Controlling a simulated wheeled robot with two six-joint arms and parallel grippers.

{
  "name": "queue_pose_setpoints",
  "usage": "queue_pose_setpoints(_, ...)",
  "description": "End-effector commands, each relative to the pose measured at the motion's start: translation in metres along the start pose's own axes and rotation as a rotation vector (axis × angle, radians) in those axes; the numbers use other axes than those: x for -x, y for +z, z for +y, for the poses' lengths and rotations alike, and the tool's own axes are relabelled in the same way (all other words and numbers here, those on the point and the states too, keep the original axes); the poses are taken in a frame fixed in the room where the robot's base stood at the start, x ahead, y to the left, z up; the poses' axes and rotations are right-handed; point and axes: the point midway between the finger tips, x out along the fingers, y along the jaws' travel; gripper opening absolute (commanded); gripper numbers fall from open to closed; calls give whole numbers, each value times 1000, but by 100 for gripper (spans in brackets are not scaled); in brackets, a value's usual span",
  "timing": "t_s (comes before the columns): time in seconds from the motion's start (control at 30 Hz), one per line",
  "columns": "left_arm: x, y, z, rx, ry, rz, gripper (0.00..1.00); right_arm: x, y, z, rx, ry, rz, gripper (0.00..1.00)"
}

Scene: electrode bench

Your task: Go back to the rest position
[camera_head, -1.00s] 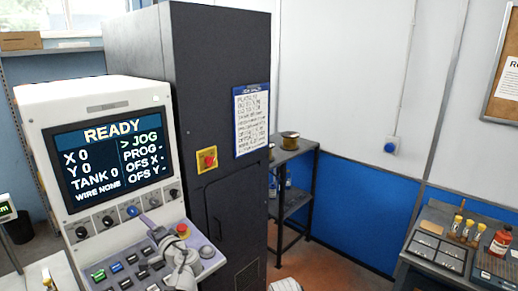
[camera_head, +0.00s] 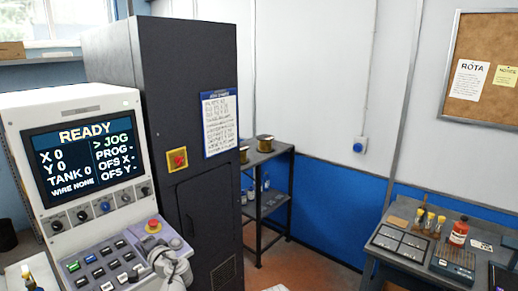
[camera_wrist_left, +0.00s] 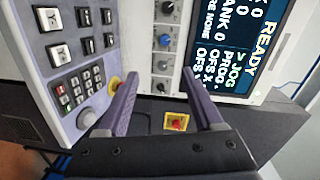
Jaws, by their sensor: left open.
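My left gripper (camera_head: 152,250) shows at the lower left in the head view, in front of the key panel of the white control console (camera_head: 62,99). In the left wrist view its two purple-grey fingers (camera_wrist_left: 159,76) stand apart with nothing between them. The console's screen (camera_head: 88,155) reads READY, X 0, Y 0, TANK 0, WIRE NONE, with the marker at JOG. The gripper hides part of the key panel in the head view; I cannot tell whether it touches it. My right gripper is not in view.
A tall dark cabinet (camera_head: 205,210) with a red-and-yellow switch (camera_head: 177,160) stands behind the console. A dark shelf stand (camera_head: 270,160) is beyond it. Floor shows between cabinet and bench.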

Motion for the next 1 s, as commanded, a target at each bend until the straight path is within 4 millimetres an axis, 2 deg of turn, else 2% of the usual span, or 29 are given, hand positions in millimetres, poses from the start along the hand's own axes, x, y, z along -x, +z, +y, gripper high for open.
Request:
queue_pose_setpoints(0.37, 28, 4, 43, 101, 153, -71, 68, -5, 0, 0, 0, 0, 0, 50)
queue_pose_setpoints(0.57, 65, 7, 90, 177, 328, -145, 68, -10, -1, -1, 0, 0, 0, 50)
queue_pose_setpoints(0.67, 93, 8, 122, 209, 452, -192, 68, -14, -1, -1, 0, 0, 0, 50)
queue_pose_setpoints(0.77, 135, 8, 160, 230, 617, -248, 68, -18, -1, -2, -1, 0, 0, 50)
queue_pose_setpoints(0.9, 215, 10, 214, 219, 900, -333, 68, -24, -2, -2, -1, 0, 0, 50)
queue_pose_setpoints(1.0, 268, 12, 238, 185, 1075, -378, 68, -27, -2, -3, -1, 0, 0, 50)
